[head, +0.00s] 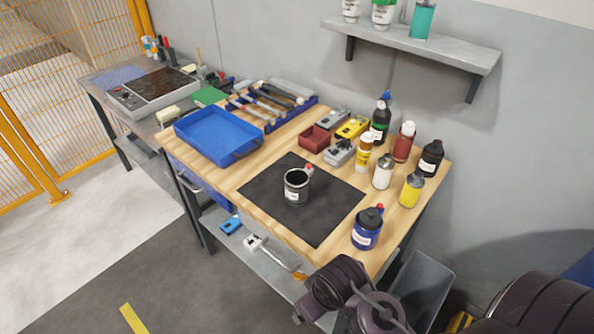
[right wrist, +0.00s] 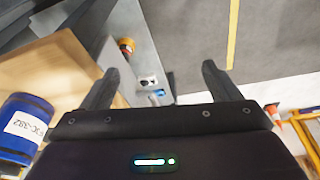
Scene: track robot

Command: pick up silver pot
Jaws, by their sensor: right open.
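The silver pot (head: 296,189) stands upright on a black mat (head: 328,217) near the front of the wooden workbench. It is a small open cylinder with a dark inside and a white label, and a small red-topped item shows just behind its rim. My right arm comes in at the bottom right of the head view, beside the bench's front corner and apart from the pot. In the right wrist view my right gripper (right wrist: 160,75) is open and empty, with floor and the bench's lower shelf behind its fingers. The pot does not show there. My left gripper is not in view.
A blue bottle (head: 367,229) stands at the bench's near right corner, close to my right arm; it also shows in the right wrist view (right wrist: 24,130). Several bottles, including a yellow one (head: 411,191), line the right side. A blue tray (head: 213,138) sits left. The mat around the pot is clear.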

